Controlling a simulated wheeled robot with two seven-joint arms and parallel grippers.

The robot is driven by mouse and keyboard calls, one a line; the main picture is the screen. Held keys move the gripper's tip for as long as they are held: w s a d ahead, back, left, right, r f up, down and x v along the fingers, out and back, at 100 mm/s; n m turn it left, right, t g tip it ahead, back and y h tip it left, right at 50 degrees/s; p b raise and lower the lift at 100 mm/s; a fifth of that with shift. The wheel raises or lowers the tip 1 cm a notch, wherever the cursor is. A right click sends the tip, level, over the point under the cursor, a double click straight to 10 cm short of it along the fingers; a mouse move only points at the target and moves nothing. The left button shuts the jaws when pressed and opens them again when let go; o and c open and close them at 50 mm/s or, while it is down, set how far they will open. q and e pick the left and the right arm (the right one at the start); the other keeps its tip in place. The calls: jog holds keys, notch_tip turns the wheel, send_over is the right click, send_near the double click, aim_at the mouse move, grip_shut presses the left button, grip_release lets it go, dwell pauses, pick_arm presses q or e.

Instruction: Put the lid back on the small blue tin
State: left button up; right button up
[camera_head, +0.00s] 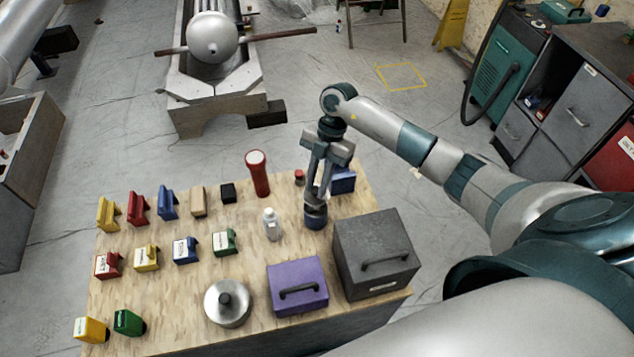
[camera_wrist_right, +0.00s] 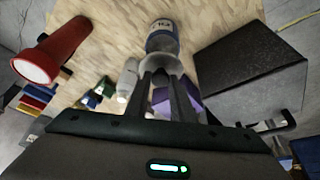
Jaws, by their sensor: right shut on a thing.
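The small blue tin (camera_head: 315,222) stands on the wooden table, left of the dark grey box. In the right wrist view the tin (camera_wrist_right: 163,40) shows a white label and a blue band. My right gripper (camera_head: 317,197) points down directly over the tin, its fingers shut on the grey lid (camera_wrist_right: 160,64). The lid is at the tin's top; I cannot tell whether it rests on the rim or is slightly above it. The fingers partly hide it. My left gripper is in neither view.
A white bottle (camera_head: 271,224) stands close left of the tin, and a red flashlight (camera_head: 258,173) behind it. A dark grey box (camera_head: 375,252) and a purple box (camera_head: 298,286) are in front. A blue box (camera_head: 343,181) is behind. Several small coloured blocks fill the table's left.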

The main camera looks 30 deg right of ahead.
jog(key=shift+f+b, duration=1.15)
jog(key=shift+f, duration=0.45)
jog(key=shift+f+b, duration=0.65)
jog(key=shift+f, duration=0.4)
jog(key=shift+p, duration=0.35)
jog(key=shift+f, duration=0.15)
dwell(1.0)
dwell(0.3)
jog(key=o, duration=1.6)
jog(key=shift+c, duration=0.2)
